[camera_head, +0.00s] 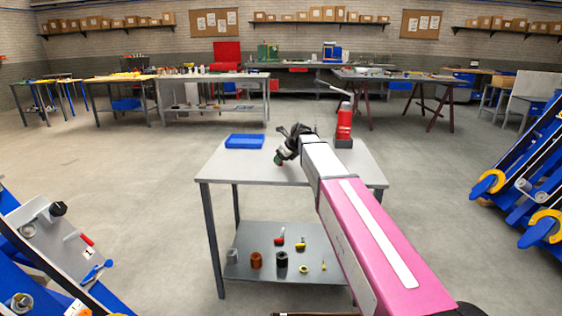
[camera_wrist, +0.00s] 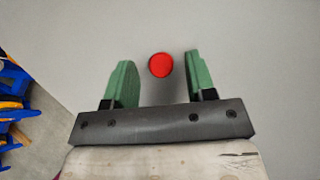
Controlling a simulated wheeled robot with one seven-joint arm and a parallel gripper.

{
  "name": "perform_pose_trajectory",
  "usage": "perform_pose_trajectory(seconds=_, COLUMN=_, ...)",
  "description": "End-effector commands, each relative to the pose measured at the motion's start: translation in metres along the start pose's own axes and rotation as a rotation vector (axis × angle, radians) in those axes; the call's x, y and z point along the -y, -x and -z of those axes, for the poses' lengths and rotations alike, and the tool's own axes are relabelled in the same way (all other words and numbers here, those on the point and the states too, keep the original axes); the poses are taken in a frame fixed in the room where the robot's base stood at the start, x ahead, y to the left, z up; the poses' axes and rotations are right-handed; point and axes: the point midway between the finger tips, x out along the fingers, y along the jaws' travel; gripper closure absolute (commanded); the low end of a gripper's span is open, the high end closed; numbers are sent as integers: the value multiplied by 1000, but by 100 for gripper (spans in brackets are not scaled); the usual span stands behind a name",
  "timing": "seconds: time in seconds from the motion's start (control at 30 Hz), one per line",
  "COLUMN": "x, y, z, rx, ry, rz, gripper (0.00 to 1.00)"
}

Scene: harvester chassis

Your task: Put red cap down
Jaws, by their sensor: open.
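The red cap (camera_wrist: 161,65) is a small round disc on the light grey table top in the wrist view. The fingers are apart, with clear gaps on both sides of the cap, and nothing is held. In the head view my gripper (camera_head: 279,158) is low over the middle of the grey table (camera_head: 225,173). The cap cannot be made out in the head view.
A blue tray (camera_head: 244,141) and a red bottle-like object (camera_head: 344,122) stand at the table's back. The lower shelf (camera_head: 315,262) holds several small parts. Blue machinery flanks the table left (camera_head: 60,262) and right (camera_head: 535,165). The table's left front is clear.

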Motion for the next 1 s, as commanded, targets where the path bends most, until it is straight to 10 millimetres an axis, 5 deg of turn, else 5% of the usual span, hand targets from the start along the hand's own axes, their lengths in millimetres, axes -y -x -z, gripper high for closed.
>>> perform_pose_trajectory(seconds=0.5, x=-1, y=94, z=1, rx=1, ry=0, rz=1, gripper=49)
perform_pose_trajectory(seconds=1.0, x=0, y=110, z=0, rx=0, ry=0, rz=0, gripper=49)
